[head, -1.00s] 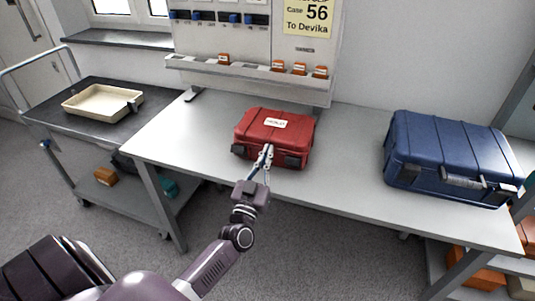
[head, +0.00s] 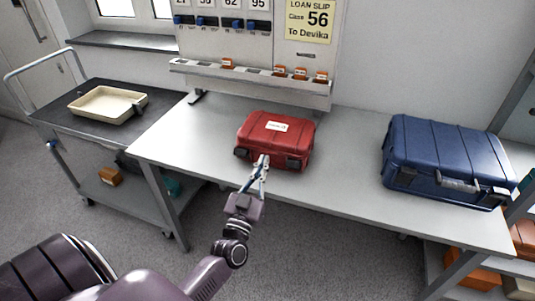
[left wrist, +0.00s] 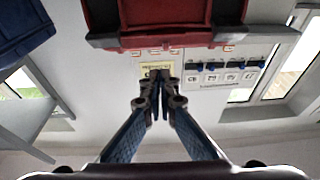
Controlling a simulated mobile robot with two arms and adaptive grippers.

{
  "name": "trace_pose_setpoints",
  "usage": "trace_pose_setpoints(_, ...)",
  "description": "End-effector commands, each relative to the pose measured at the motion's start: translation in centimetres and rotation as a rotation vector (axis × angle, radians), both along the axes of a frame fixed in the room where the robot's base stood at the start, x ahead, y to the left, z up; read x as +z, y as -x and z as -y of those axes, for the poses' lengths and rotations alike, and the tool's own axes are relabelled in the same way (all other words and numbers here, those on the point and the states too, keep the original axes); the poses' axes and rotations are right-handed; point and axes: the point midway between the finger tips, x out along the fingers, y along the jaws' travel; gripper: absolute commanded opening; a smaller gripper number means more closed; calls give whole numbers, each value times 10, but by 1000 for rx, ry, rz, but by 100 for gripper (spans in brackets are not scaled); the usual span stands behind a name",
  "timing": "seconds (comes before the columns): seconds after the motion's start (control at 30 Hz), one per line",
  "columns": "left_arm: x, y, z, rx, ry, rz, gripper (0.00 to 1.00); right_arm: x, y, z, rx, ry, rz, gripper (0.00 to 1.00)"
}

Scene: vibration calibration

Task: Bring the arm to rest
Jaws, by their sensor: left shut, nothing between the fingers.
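My left gripper (head: 262,162) is in front of the red case (head: 275,139) on the grey table in the head view. Its fingers are shut, with nothing between them. In the left wrist view the closed fingertips (left wrist: 157,82) are near the middle, and the red case (left wrist: 165,35) spans the top of the picture. The fingertips overlap the case's front in the head view; whether they touch it I cannot tell. The case is closed and has a white label on top. My right gripper is not in view.
A blue case (head: 447,160) stands at the right of the table (head: 340,172). A panel with a slip (head: 310,20) and a ledge with several orange-brown pieces stands behind. A trolley (head: 62,117) with a cream tray (head: 108,103) is at the left. Shelves with boxes are at lower right.

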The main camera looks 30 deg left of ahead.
Motion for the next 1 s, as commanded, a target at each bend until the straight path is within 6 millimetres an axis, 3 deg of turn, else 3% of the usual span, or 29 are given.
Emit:
trace_pose_setpoints(0.23, -12, 32, 8, 0, 0, 0, 0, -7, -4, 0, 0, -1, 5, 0)
trace_pose_setpoints(0.53, -13, 37, 10, -1, 0, 1, 0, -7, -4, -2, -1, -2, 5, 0)
trace_pose_setpoints(0.63, -15, 35, 19, -31, 1, -20, 0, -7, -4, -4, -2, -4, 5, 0)
trace_pose_setpoints(0.83, -36, 31, 78, -216, 5, -194, 0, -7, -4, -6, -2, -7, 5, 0)
trace_pose_setpoints(1.0, -69, 47, 135, -380, 3, -425, 0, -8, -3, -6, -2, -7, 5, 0)
